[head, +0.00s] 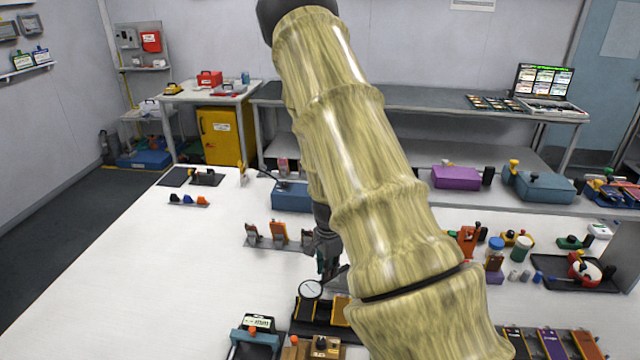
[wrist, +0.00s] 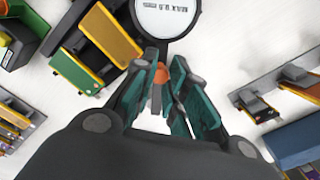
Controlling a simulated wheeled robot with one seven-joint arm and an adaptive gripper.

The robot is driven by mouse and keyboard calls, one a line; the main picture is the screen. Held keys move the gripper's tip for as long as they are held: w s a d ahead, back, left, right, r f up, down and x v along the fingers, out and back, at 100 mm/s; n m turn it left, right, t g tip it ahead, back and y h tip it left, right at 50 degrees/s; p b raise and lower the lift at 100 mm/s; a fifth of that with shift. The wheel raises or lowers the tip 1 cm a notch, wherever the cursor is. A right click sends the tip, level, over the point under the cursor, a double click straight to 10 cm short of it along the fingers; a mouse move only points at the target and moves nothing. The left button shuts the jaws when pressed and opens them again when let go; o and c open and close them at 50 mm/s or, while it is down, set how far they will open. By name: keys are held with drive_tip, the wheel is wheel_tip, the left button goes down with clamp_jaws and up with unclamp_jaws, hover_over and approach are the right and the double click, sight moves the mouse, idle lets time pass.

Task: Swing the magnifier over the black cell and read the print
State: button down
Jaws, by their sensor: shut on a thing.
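My gripper (head: 328,270) is shut around the orange-tipped handle (wrist: 160,75) of the magnifier, between its teal-padded fingers in the wrist view (wrist: 160,100). The round magnifier lens (wrist: 165,16) has a dark rim and shows a white face with dark print, upside down, seeming to read "MAX 0.6 mm". In the head view, the lens (head: 311,289) overlaps the far end of a dark tray (head: 322,328) holding orange-yellow-edged cells (head: 304,311). In the wrist view these cells (wrist: 113,36) lie left of the lens. I cannot tell which is the black cell.
A teal device with a lit display (head: 258,322) stands at the front left of the white table. A rack of orange pieces (head: 278,232) is behind my gripper. Cluttered tools and a black tray (head: 560,284) are at the right. The table's left side is largely clear.

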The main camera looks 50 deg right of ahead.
drive_tip(key=shift+d, duration=0.1)
drive_tip(key=c, duration=1.4)
unclamp_jaws()
drive_tip(key=shift+o, duration=0.2)
drive_tip(key=shift+r, duration=0.15)
wheel_tip(320, 180, up, 12)
